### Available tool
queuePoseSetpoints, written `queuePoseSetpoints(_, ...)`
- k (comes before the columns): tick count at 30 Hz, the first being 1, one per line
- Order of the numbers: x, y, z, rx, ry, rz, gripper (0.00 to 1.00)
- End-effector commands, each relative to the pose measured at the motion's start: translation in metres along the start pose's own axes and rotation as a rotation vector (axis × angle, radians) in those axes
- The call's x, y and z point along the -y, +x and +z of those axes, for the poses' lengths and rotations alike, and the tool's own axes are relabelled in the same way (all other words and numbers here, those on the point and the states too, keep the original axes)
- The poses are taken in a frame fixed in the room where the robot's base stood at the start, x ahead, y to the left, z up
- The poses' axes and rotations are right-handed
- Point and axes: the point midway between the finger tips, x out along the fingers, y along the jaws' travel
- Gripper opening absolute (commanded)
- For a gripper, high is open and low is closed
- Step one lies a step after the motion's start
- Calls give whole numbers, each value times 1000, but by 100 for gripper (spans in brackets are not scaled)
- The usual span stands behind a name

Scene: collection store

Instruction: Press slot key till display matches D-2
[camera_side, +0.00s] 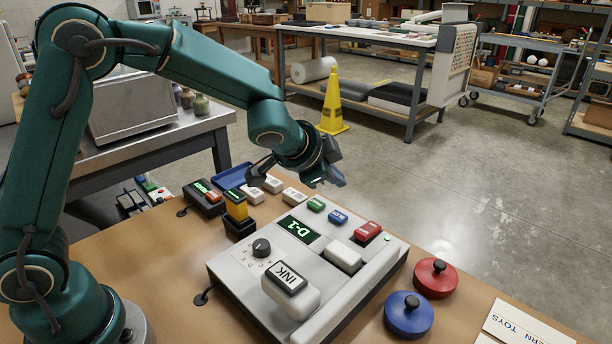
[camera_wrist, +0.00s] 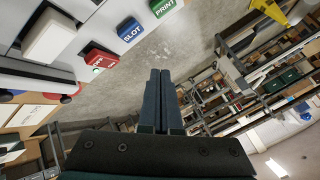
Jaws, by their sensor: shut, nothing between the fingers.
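The grey machine (camera_side: 225,262) sits on the wooden table, and its display (camera_side: 301,231) reads D-1 in green. The blue slot key (camera_side: 338,216) is on its far edge, between a green key (camera_side: 316,204) and a red key (camera_side: 368,231). In the wrist view the blue key (camera_wrist: 130,30) is lettered SLOT and the green key (camera_wrist: 161,7) PRINT; the red key (camera_wrist: 98,56) has lettering I cannot read surely. My gripper (camera_side: 335,180) is shut and empty, in the air above and beyond the keys, apart from them. Its closed fingers show in the wrist view (camera_wrist: 160,76).
An INK block (camera_side: 290,288), a dial (camera_side: 261,248) and a pale block (camera_side: 343,256) are on the machine. Red (camera_side: 436,277) and blue (camera_side: 408,314) knobbed discs lie right of it. Small white blocks (camera_side: 273,184) and a yellow-topped stamp (camera_side: 236,207) stand at the left.

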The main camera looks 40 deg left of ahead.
Motion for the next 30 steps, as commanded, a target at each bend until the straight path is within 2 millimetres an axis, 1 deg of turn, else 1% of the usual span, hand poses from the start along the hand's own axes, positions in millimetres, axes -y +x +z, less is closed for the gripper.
queuePoseSetpoints(6,-15,18,14,2,5,6,0)
queuePoseSetpoints(12,-22,29,21,2,4,3,0)
queuePoseSetpoints(19,-26,35,25,-1,2,3,0)
queuePoseSetpoints(30,-26,35,25,-2,0,2,0)
